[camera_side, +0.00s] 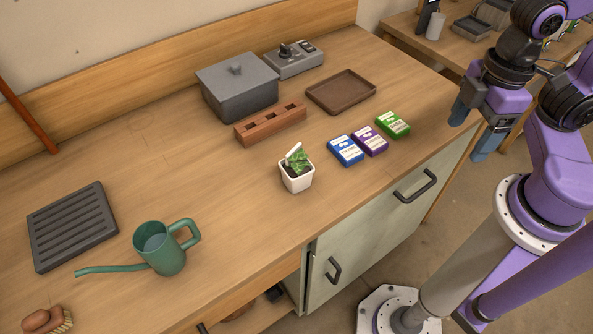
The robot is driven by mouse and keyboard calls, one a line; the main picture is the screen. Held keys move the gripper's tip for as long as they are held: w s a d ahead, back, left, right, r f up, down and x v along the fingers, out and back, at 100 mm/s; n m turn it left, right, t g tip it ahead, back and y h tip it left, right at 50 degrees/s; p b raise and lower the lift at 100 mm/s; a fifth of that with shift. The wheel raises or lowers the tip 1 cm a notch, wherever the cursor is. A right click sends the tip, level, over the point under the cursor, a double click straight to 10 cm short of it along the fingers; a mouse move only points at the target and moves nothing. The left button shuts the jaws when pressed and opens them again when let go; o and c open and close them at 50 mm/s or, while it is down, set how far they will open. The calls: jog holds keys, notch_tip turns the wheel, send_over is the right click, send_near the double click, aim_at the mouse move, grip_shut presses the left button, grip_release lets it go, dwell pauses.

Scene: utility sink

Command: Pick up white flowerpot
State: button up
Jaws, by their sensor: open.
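The white flowerpot (297,182) stands upright on the wooden counter, near its front edge at the middle of the view. It holds dark soil, a small green plant (299,161) and a white label stick. My gripper (468,136) is at the right, beyond the counter's front edge, with its two blue fingers apart and pointing down. It is empty and well to the right of the flowerpot, not touching anything.
Blue (345,150), purple (369,141) and green (392,124) packets lie right of the pot. Behind it are a brick (270,124), a grey lidded box (238,88) and a brown tray (341,91). A green watering can (160,248) stands left; the counter between is clear.

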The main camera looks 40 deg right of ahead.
jog(key=o, duration=0.3)
jog(key=n, duration=2.2)
send_over(297, 169)
jog(key=f, duration=1.1)
jog(key=shift+s+d, duration=0.2)
jog(key=shift+d, duration=0.05)
jog(key=shift+w+a+f, duration=0.1)
jog(key=shift+a+f, duration=0.05)
jog(key=shift+f, duration=1.3)
jog(key=shift+w+a+f, duration=0.1)
jog(key=shift+f, duration=1.3)
